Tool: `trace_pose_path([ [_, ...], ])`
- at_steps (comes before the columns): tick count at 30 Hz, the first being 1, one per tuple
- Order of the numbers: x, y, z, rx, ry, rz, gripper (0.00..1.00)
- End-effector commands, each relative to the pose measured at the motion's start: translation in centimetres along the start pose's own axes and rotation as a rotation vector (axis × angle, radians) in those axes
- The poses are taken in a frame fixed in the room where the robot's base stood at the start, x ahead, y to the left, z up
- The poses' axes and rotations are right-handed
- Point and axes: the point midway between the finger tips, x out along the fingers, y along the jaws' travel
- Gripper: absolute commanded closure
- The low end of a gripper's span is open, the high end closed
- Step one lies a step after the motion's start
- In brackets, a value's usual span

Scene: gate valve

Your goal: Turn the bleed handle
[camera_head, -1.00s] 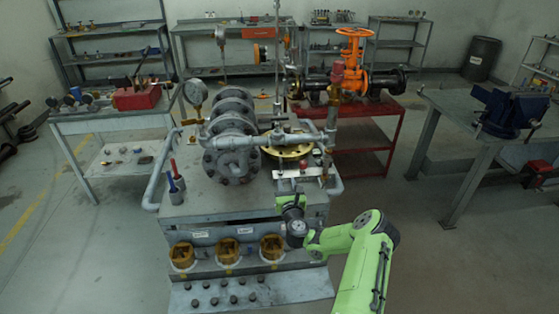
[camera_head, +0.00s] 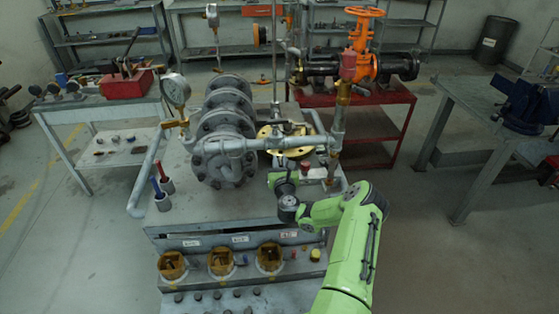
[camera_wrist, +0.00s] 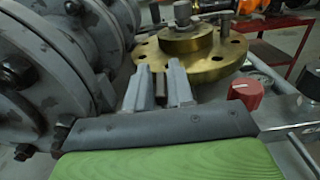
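My gripper (camera_wrist: 160,84) points forward in the wrist view. Its two grey fingers stand a little apart, with a small dark brown piece visible in the gap; I cannot tell whether it lies between or beyond them. A brass flange (camera_wrist: 195,52) is just ahead. A red knob (camera_wrist: 245,92) is to the right of the fingers, apart from them; it also shows in the head view (camera_head: 305,165). I cannot tell for sure which part is the bleed handle. A small brass valve (camera_head: 176,123) sits below the pressure gauge (camera_head: 175,90). The fingertips are hardly visible in the head view.
Grey flanged pipework (camera_head: 228,125) stands close on the left of my gripper. A vertical pipe with a red-topped fitting (camera_head: 347,65) rises at the right. An orange handwheel valve (camera_head: 364,40) is behind.

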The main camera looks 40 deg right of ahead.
Motion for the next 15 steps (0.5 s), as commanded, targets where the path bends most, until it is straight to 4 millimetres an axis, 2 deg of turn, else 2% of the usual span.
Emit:
trace_pose_path([
  [1,0.0,0.0,-0.01,0.0,0.0,0.0,0.86],
  [4,0.01,-0.01,-0.01,-0.001,0.0,0.0,1.0],
  [15,0.01,-0.13,0.03,-0.001,0.0,0.035,1.0],
])
